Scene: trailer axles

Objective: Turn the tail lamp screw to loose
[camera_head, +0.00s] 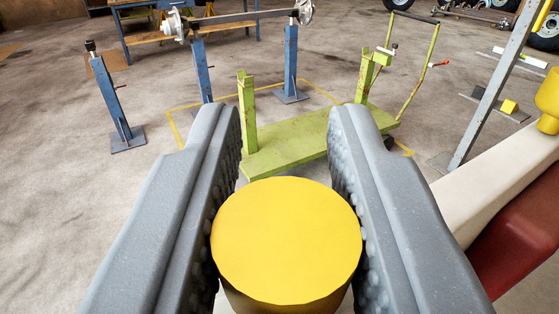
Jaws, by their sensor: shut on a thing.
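My gripper (283,125) is shut on a yellow round knob (286,240), which looks like the tail lamp screw. Its flat top faces the camera, and the grey ribbed fingers stand on its left and right sides. The knob's lower part and whatever it sits on are hidden below the picture edge. At the right edge is a red and white body (500,190), which looks like the tail lamp. A second yellow knob (548,100) stands at its upper end, partly cut off.
A green trolley (290,145) with uprights stands on the concrete floor beyond the fingertips. Blue stands (115,105) and an axle (240,17) are behind it at left. A grey slanted post (497,85) rises near the lamp.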

